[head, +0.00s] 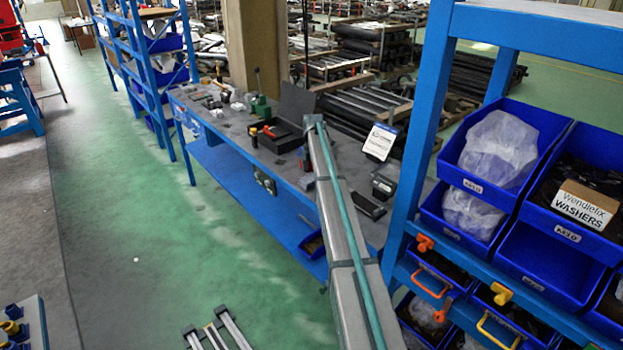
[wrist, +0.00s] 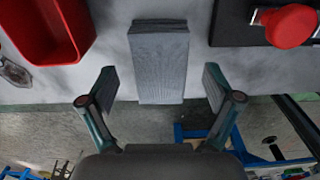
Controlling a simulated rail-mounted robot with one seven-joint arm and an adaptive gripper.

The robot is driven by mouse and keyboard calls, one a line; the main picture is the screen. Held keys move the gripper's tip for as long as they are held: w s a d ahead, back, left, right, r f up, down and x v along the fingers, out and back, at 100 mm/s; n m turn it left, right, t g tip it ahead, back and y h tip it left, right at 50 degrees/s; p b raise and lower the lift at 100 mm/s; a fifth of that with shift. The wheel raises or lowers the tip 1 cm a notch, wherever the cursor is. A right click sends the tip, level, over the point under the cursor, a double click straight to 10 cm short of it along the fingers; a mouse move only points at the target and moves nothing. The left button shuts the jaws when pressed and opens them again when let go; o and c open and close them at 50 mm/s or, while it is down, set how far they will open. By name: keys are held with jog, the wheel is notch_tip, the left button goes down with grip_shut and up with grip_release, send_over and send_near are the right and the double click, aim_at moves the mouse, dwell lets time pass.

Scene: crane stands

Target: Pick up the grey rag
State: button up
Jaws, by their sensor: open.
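The grey rag (wrist: 160,62) lies folded flat in the wrist view, on a light grey surface (wrist: 112,65) close to its front edge. It is a neat rectangle with a darker folded strip at its far end. My gripper (wrist: 158,86) is open, with one finger on the left of the rag and one on the right. Nothing is between the fingers at their tips except the view of the rag's near part. I cannot tell the height of the fingers above the rag. I cannot make out the rag or my gripper in the head view.
A red bin (wrist: 45,30) stands left of the rag, with a shiny metal item (wrist: 14,72) beside it. A red knob (wrist: 290,26) on a dark box is at the right. The head view shows a cluttered workbench (head: 222,128) and a blue rack of bins (head: 440,100).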

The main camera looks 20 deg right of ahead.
jog(key=shift+f, duration=1.05)
jog(key=c, duration=1.2)
jog(key=shift+c, duration=0.2)
jog(key=shift+r, duration=0.15)
jog(key=shift+r+b, duration=0.5)
jog(key=shift+b, duration=0.05)
jog(key=s+a+r+b, duration=0.2)
jog(key=s+r+b, duration=0.4)
jog(key=s+r, duration=0.5)
jog(key=s, duration=0.2)
jog(key=shift+s+a+r, duration=0.2)
jog(key=shift+s+r, duration=0.2)
